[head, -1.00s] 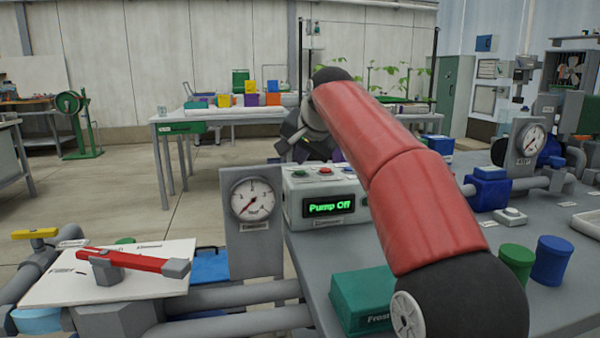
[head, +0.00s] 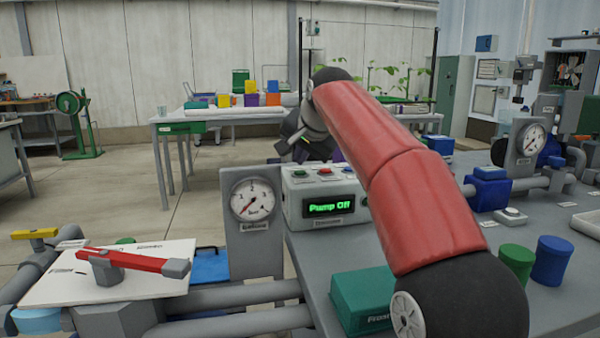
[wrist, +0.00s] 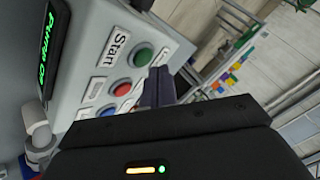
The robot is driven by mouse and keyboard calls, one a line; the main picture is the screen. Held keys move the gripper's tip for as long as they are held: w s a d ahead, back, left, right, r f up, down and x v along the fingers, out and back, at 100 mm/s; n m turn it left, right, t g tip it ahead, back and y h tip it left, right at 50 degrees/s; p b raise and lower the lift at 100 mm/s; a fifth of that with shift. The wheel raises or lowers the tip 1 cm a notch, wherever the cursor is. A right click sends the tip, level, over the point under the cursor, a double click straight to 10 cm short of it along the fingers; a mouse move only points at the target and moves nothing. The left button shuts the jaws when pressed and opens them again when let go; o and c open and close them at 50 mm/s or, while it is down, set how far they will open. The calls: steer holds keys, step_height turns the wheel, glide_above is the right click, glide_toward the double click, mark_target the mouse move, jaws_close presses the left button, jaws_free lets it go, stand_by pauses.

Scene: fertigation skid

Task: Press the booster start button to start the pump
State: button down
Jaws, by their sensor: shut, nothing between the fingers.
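The booster control box (head: 296,213) stands behind my arm in the head view, with a lit green "Pump Off" display (head: 329,206). Its sloped top has a green button (head: 301,173) and a red button (head: 325,170). In the wrist view, the green button (wrist: 143,57) sits beside a "Start" label (wrist: 116,46), with the red button (wrist: 123,88) and a blue button (wrist: 105,111) in a row. My gripper (wrist: 161,78) is shut and empty, its dark fingertips close beside the green and red buttons. I cannot tell whether they touch anything.
A pressure gauge (head: 253,200) stands left of the box. A teal box (head: 360,299) lies in front, and green (head: 516,262) and blue (head: 552,262) containers stand at right. A red lever (head: 134,261) is over a white panel at left.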

mark_target(302, 173)
steer(key=shift+f, duration=0.15)
steer(key=shift+f, duration=0.3)
steer(key=shift+f+b, duration=0.4)
steer(key=shift+b, duration=0.05)
stand_by(0.7)
stand_by(0.3)
steer(key=shift+r+p, duration=0.8)
steer(key=shift+p, duration=0.15)
step_height(302, 173, up, 5)
steer(key=p, duration=0.4)
stand_by(0.4)
